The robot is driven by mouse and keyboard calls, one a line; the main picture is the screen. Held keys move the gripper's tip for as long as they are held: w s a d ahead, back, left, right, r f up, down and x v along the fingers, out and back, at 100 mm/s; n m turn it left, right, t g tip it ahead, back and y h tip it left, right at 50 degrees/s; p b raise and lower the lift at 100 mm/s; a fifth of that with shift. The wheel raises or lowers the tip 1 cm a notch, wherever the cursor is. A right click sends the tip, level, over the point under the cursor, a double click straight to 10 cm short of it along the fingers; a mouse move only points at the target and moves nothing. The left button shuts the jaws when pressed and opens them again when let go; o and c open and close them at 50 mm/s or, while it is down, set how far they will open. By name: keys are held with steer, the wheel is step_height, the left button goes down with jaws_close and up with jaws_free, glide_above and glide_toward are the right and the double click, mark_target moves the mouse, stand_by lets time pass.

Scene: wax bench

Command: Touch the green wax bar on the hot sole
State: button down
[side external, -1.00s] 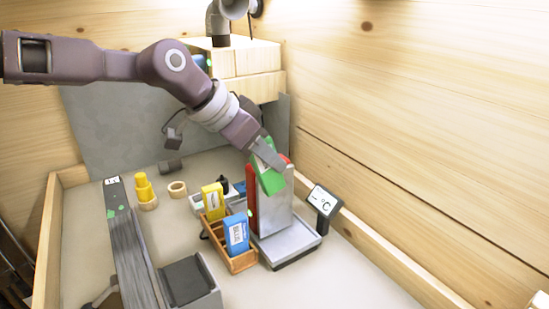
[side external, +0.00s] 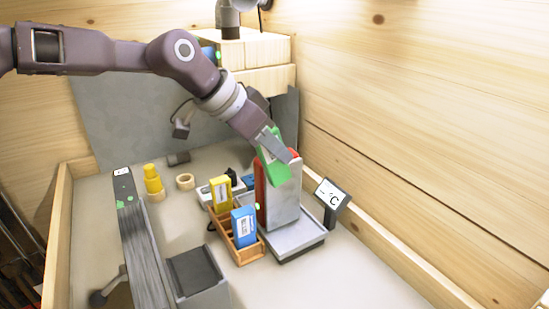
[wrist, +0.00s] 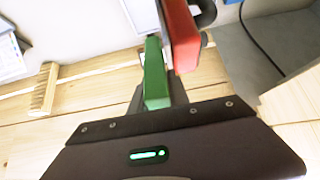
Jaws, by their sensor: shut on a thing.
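My gripper (side external: 277,151) is shut on the green wax bar (side external: 271,167), which hangs tilted below the fingers. The bar also shows in the wrist view (wrist: 155,75), pointing away from my gripper. The iron stands upright with its red body (side external: 260,190) to the left and its grey sole (side external: 284,206) facing the camera. In the wrist view the red body (wrist: 181,35) is right beside the bar. In the side view the bar overlaps the upper part of the iron. I cannot tell whether it touches the sole.
The iron stands on a grey tray (side external: 296,240) beside a small display (side external: 332,194) marked °C. A wooden box (side external: 246,254) with a blue bar (side external: 243,226) and a yellow bar (side external: 220,192) is to the left. A long dark ski-like strip (side external: 146,250) lies farther left. A brush (wrist: 44,88) shows in the wrist view.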

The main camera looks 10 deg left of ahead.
steer(key=shift+w+a, duration=0.55)
steer(key=shift+w, duration=0.05)
stand_by(1.6)
step_height(320, 180, up, 9)
steer(key=s+d, duration=0.2)
steer(key=s, duration=0.1)
steer(key=shift+d, duration=0.4)
